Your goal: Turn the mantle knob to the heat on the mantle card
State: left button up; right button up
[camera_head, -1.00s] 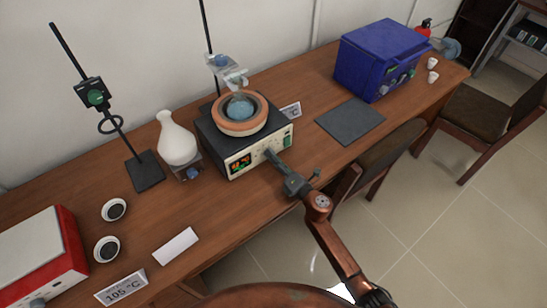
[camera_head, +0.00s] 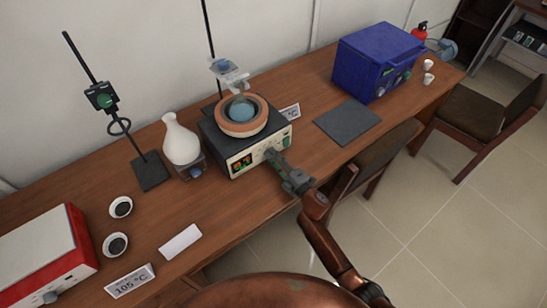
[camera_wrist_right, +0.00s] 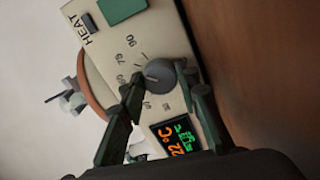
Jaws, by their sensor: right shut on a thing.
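The heating mantle (camera_head: 258,160) stands on the bench, a dark box with a pale front panel and an orange-rimmed bowl holding a bluish round flask (camera_head: 240,110). The lit display (camera_wrist_right: 178,136) shows orange and green digits; the orange ones look like 22 °C. My right gripper (camera_wrist_right: 158,86) is shut on the knob, one finger on each side. The mantle card (camera_head: 290,112) stands behind the mantle, mostly hidden, with only "°C" showing. My left gripper is out of view.
A white flask (camera_head: 181,140) stands left of the mantle, with a clamp stand (camera_head: 147,170) beyond it. A dark mat (camera_head: 347,121) and a blue furnace (camera_head: 378,60) are to the right. A "105 °C" card (camera_head: 130,282) stands at the front left.

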jog(key=shift+f, duration=0.1)
dwell(0.4)
jog(key=o, duration=1.2)
jog(key=shift+c, duration=0.2)
jog(key=v, duration=1.2)
